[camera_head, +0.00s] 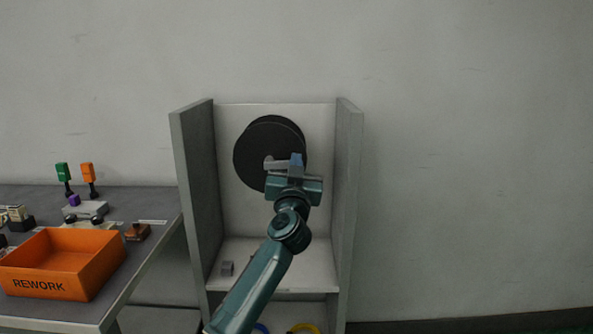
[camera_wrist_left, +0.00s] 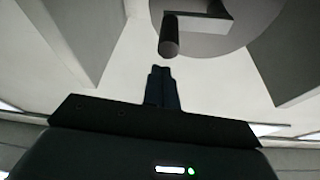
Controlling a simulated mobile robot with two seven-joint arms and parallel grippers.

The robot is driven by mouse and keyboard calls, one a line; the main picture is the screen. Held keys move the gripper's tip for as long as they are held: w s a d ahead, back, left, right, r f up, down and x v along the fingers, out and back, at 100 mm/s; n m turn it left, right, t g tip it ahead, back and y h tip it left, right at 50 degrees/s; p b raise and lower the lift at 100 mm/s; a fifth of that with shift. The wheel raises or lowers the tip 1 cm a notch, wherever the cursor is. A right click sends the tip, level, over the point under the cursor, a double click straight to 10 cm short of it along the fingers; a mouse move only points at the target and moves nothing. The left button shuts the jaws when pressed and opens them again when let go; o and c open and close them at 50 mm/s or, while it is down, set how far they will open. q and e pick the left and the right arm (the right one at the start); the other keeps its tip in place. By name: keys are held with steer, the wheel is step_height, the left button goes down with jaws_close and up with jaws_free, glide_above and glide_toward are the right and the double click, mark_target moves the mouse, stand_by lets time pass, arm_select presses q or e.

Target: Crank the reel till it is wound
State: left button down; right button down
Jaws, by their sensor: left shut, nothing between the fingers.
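The reel (camera_head: 262,138) is a dark round disc on the back panel of a grey open cabinet in the head view. Its grey crank arm (camera_head: 275,164) shows at the lower middle of the disc, partly hidden by my gripper. In the left wrist view the reel (camera_wrist_left: 232,40) is at the top, with the crank handle (camera_wrist_left: 169,38), a dark peg, pointing towards the camera. My left gripper (camera_head: 297,160) is in front of the reel's lower right part. In the left wrist view its fingers (camera_wrist_left: 161,75) are together and empty, just below the handle's end, with a small gap showing.
The cabinet's side walls (camera_head: 193,165) (camera_head: 347,180) stand close on both sides of my arm. A small grey block (camera_head: 227,268) lies on its shelf (camera_head: 255,255). Left is a table (camera_head: 150,205) with an orange REWORK bin (camera_head: 70,262) and small items.

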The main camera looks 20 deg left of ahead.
arm_select(q)
steer(key=shift+f, duration=0.6)
arm_select(e)
steer(key=shift+w+a+f, duration=0.15)
steer(key=shift+w+f, duration=0.05)
steer(key=shift+f, duration=0.35)
